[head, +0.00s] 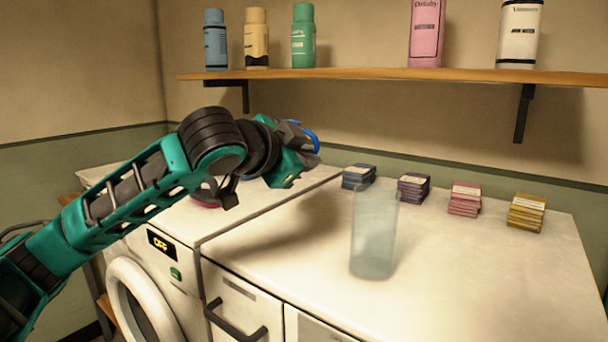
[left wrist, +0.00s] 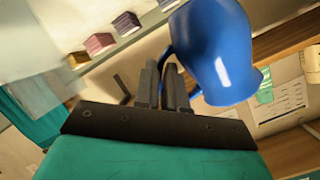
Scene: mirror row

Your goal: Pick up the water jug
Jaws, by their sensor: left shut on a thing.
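The blue water jug (left wrist: 215,55) shows large in the left wrist view, tilted, with its handle at my fingertips. In the head view only a small blue curved part of the jug (head: 314,137) shows beyond my left gripper (head: 298,134); the rest is hidden. My left gripper, also in the left wrist view (left wrist: 168,85), is shut on the jug at its handle, and holds it above the white counter. My right gripper is not in view.
A tall translucent tumbler (head: 374,235) stands on the white counter (head: 480,270). Stacks of blue, purple, pink and yellow packs (head: 465,199) line the counter's back. A wooden shelf (head: 400,74) with several bottles hangs above. A washing machine (head: 165,262) stands at left.

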